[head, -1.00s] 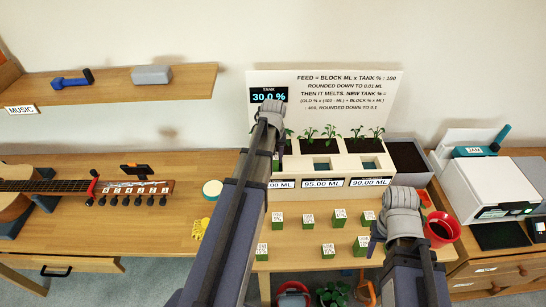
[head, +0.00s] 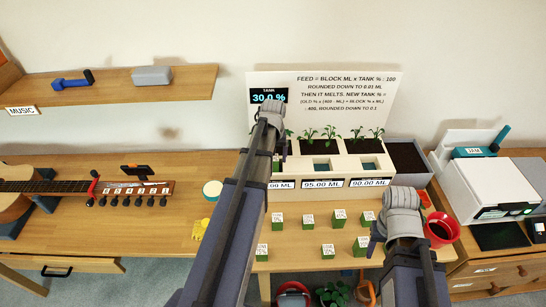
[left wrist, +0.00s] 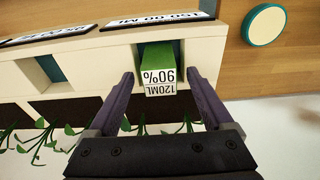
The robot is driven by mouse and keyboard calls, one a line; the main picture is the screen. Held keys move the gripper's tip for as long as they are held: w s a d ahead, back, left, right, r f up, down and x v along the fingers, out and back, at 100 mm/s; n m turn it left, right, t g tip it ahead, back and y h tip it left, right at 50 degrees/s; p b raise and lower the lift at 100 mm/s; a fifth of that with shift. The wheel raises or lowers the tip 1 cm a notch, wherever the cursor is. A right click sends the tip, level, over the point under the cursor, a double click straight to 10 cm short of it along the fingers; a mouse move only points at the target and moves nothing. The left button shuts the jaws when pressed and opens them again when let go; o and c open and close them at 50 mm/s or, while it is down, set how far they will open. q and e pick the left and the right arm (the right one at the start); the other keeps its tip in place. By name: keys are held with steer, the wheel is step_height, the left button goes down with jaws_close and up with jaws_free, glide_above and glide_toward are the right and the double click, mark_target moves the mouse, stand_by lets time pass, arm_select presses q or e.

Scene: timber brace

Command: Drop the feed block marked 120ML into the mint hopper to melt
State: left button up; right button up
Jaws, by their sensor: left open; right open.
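A green block with a white top marked 120ML 90% (left wrist: 158,82) shows in the left wrist view, at the leftmost opening of the cream planter (left wrist: 100,50). My left gripper (left wrist: 160,75) is open, with one finger on either side of the block. I cannot tell how deep the block sits or whether it touches the opening's walls. The planter's other two openings (head: 321,164) are dark teal inside; I cannot tell which hopper is mint. My right gripper (head: 376,238) is open and empty, near the small blocks.
Several green blocks with white tops (head: 308,221) stand on the bench in front of the planter. The sign's tank display (head: 268,96) reads 30.0 %. A red pot (head: 442,228) stands at the right. A round teal-edged lid (head: 213,188) lies left of the planter.

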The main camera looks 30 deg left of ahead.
arm_select(q)
step_height(320, 180, up, 7)
steer(key=p, duration=0.7)
steer(key=shift+s+d+r, duration=0.2)
steer(key=shift+s+d, duration=0.05)
steer(key=shift+s, duration=0.15)
steer(key=s+d+m, duration=0.5)
steer(key=s+d, duration=0.3)
steer(key=d, duration=0.7)
steer(key=s+d+m+g, duration=0.1)
steer(key=s+d+m, duration=0.4)
steer(key=d, duration=1)
steer(key=s, duration=0.2)
steer(key=shift+s+f+y+b, duration=0.3)
steer(key=shift+s+f+b, duration=0.05)
steer(key=shift+s+f, duration=0.05)
steer(key=shift+d, duration=0.1)
